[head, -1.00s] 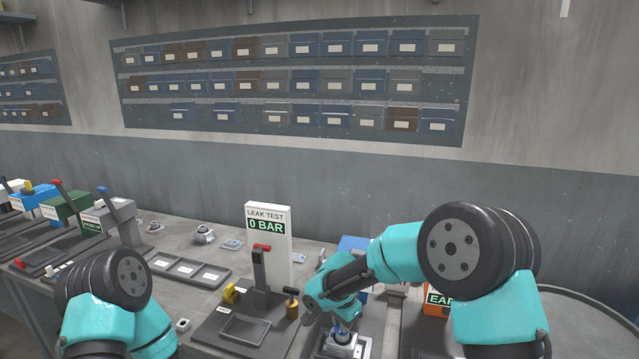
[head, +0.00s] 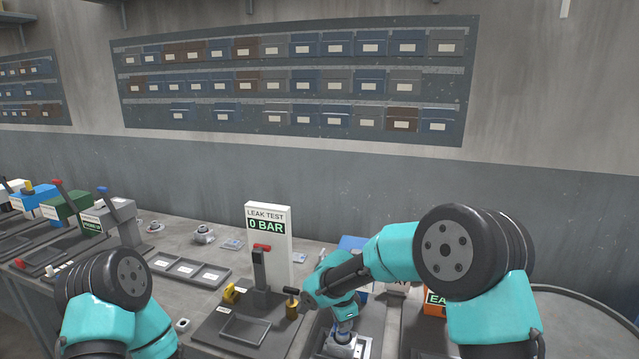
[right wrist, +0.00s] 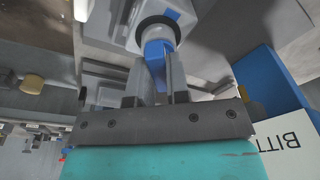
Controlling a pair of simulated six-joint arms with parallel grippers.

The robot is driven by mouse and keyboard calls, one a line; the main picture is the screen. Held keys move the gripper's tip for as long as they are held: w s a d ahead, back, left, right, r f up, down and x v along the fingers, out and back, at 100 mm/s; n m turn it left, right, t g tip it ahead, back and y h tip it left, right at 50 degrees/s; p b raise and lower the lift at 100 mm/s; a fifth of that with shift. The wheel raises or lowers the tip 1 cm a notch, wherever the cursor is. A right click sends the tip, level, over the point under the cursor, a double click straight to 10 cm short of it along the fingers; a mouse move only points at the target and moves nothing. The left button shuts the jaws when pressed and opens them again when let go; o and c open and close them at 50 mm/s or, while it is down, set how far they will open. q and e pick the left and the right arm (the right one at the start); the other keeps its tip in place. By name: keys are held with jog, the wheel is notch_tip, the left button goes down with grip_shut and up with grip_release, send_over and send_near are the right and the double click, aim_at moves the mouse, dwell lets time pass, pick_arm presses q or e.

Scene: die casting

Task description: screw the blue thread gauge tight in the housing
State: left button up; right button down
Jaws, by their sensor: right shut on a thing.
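The blue thread gauge (right wrist: 157,52) stands in the round bore of the grey housing (right wrist: 180,20) in the right wrist view. My right gripper (right wrist: 157,85) is shut on the gauge's blue handle. In the head view the right gripper (head: 344,322) is above the housing (head: 344,346), with a bit of blue between them. The housing sits in a dark tray (head: 366,342) at the lower edge of the view. How deep the gauge's thread sits is hidden. My left arm is at the lower left; its gripper is out of view.
The leak test stand (head: 268,245) with a red-topped lever reads 0 BAR, left of my right gripper. A yellow-brown plug with a black handle (head: 292,305) stands close to it. A blue bin (right wrist: 268,85) and an orange box (head: 437,303) are to the right.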

jog(key=shift+s+f+m+g, duration=0.3)
jog(key=shift+s+f+m, duration=0.1)
jog(key=shift+f+m, duration=0.5)
jog(key=shift+r, duration=0.1)
jog(key=c, duration=1)
grip_release()
jog(key=shift+r, duration=0.15)
jog(key=shift+w+a+r, duration=0.1)
jog(key=shift+r, duration=1.1)
jog(key=shift+w+a+r, duration=0.1)
jog(key=shift+r, duration=3.35)
